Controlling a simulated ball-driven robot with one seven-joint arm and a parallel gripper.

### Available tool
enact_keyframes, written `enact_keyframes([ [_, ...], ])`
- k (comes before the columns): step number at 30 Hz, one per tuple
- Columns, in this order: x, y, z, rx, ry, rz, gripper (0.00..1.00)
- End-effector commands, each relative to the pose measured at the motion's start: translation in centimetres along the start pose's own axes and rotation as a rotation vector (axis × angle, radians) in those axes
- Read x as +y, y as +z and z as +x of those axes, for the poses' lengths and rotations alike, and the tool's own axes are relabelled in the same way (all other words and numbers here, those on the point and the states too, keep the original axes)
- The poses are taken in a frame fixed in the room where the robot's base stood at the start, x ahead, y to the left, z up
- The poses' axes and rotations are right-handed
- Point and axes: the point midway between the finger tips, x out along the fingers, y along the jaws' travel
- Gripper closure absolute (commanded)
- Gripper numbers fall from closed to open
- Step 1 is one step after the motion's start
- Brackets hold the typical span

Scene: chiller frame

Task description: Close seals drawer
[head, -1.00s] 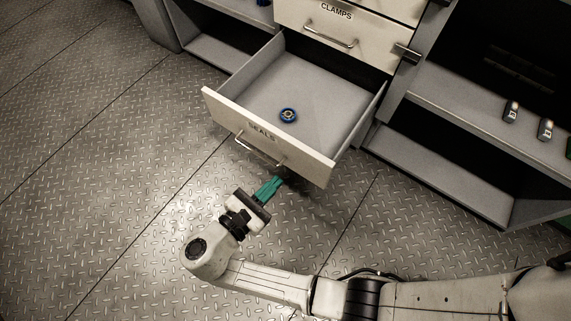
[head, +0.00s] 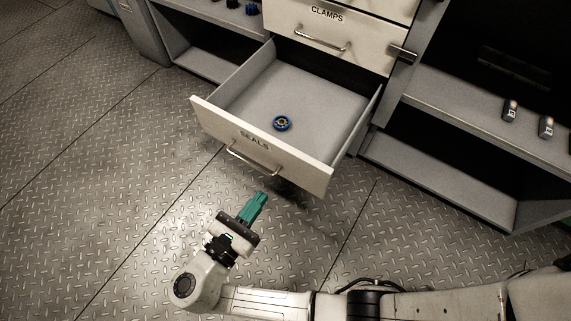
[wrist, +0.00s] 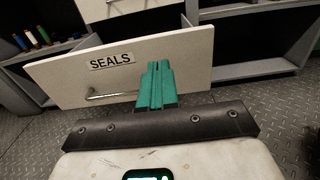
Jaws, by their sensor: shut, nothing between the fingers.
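The seals drawer (head: 318,173) is pulled well out of the cabinet, its label on a cream front with a metal bar handle (head: 254,160). In the wrist view the fingers (wrist: 156,68) point at the drawer front (wrist: 196,55), just right of the handle (wrist: 110,97). The gap there is hard to judge.
The clamps drawer (head: 360,52) above is shut, with its own handle. The patterned metal floor (head: 110,190) in front is clear.

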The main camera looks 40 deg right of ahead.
Motion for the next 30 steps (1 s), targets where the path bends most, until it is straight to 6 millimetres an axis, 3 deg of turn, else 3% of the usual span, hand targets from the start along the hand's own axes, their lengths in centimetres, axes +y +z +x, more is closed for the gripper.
enact_keyframes([
  [20,-0.1,-0.1,2.8,0.002,-0.003,-0.002,1.00],
  [30,-0.2,-0.4,9.2,0.002,-0.003,-0.001,1.00],
])
